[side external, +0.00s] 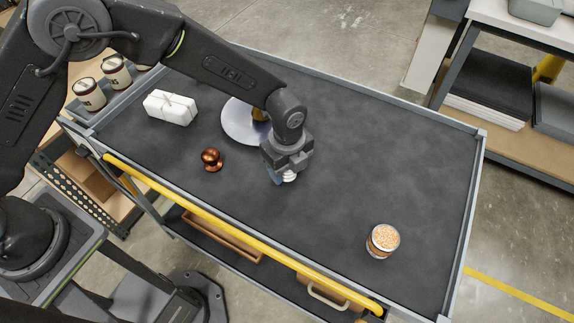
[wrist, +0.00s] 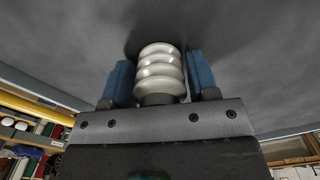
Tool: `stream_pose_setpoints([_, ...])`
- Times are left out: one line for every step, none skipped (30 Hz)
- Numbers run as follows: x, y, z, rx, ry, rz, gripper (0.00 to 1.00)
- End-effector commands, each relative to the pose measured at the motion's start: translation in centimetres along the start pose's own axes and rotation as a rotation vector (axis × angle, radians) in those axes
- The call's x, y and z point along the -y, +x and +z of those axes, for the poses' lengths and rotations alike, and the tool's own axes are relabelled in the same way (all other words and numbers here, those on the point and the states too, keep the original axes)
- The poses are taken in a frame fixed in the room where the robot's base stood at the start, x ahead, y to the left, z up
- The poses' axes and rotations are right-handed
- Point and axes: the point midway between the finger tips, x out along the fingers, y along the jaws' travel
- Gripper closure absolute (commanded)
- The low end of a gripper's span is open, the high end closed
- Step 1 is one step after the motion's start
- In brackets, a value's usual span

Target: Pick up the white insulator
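The white insulator (wrist: 160,72) is a ribbed, glossy piece with a dark end towards my gripper. Whether the insulator touches the mat is hidden.
A pale round plate (side external: 238,122) with a brownish item partly hidden by my arm lies close behind. A copper knob (side external: 211,159), a white tied box (side external: 170,107) and a glass jar (side external: 383,240) stand on the mat (side external: 400,150). The cart has a raised grey rim (side external: 468,220).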

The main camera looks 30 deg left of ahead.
Motion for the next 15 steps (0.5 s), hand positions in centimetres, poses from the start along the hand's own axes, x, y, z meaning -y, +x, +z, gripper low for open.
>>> stream_pose_setpoints([0.00, -0.02, 0.00, 0.000, 0.000, 0.000, 0.51])
stream_pose_setpoints([0.00, -0.02, 0.00, 0.000, 0.000, 0.000, 0.54])
stream_pose_setpoints([0.00, -0.02, 0.00, 0.000, 0.000, 0.000, 0.58])
stream_pose_setpoints([0.00, -0.02, 0.00, 0.000, 0.000, 0.000, 0.60])
stream_pose_setpoints([0.00, -0.02, 0.00, 0.000, 0.000, 0.000, 0.63])
stream_pose_setpoints([0.00, -0.03, 0.00, 0.000, 0.000, 0.000, 0.67])
stream_pose_setpoints([0.00, -0.03, 0.00, 0.000, 0.000, 0.000, 0.70])
stream_pose_setpoints([0.00, -0.03, 0.00, 0.000, 0.000, 0.000, 0.73])
stream_pose_setpoints([0.00, -0.03, 0.00, 0.000, 0.000, 0.000, 0.77])
stream_pose_setpoints([0.00, -0.03, 0.00, 0.000, 0.000, 0.000, 0.80])
stream_pose_setpoints([0.02, -0.06, 0.00, 0.000, 0.000, -0.001, 0.80])
stream_pose_setpoints([0.02, -0.06, 0.00, 0.000, 0.000, -0.001, 0.80])
stream_pose_setpoints([0.02, -0.06, 0.00, 0.000, 0.000, -0.001, 0.80])
stream_pose_setpoints([0.02, -0.06, 0.00, 0.000, 0.000, -0.001, 0.80])
stream_pose_setpoints([0.02, -0.06, 0.00, 0.000, 0.000, -0.001, 0.80])
